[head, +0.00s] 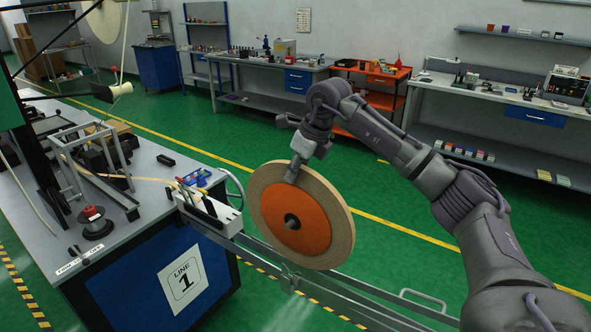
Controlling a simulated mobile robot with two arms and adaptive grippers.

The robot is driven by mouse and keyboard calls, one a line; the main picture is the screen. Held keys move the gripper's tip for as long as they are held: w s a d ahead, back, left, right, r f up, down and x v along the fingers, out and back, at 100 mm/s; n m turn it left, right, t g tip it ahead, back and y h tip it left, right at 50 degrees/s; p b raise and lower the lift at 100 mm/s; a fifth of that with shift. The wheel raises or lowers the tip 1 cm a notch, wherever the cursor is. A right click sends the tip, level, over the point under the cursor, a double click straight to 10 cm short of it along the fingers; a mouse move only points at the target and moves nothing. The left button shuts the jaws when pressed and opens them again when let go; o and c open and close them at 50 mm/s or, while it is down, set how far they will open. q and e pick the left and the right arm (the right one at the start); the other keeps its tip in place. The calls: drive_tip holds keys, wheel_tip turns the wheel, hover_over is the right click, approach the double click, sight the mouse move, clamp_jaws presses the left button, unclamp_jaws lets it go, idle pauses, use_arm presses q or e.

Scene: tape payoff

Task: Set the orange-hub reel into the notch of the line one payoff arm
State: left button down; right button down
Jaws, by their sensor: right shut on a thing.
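The orange-hub reel (312,226) is a wide tan tape disc with an orange centre and a dark axle end. The metal payoff arm (345,299) runs out from the blue line one bench, low and to the right. A small bracket (289,279) on it shows just below the reel; I cannot tell whether this is the notch. The reel hides part of the arm. My left gripper is not in view.
The line one bench (172,202) at left carries a metal frame, a red-topped black spool (93,219) and small tools. A cream fitting (115,91) hangs above its back edge. Green floor is open behind the reel; workbenches and an orange cart (372,74) stand farther back.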

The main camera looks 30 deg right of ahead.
drive_tip(key=b, duration=0.4)
hover_over(296, 219)
drive_tip(key=w+d, duration=0.1)
drive_tip(key=w, duration=0.1)
drive_tip(key=shift+s+f, duration=0.15)
drive_tip(key=shift+f, duration=3.25)
drive_tip(key=shift+f+b, duration=0.9)
drive_tip(key=shift+f, duration=0.55)
drive_tip(key=shift+f+b, duration=1.55)
drive_tip(key=shift+f, duration=1.05)
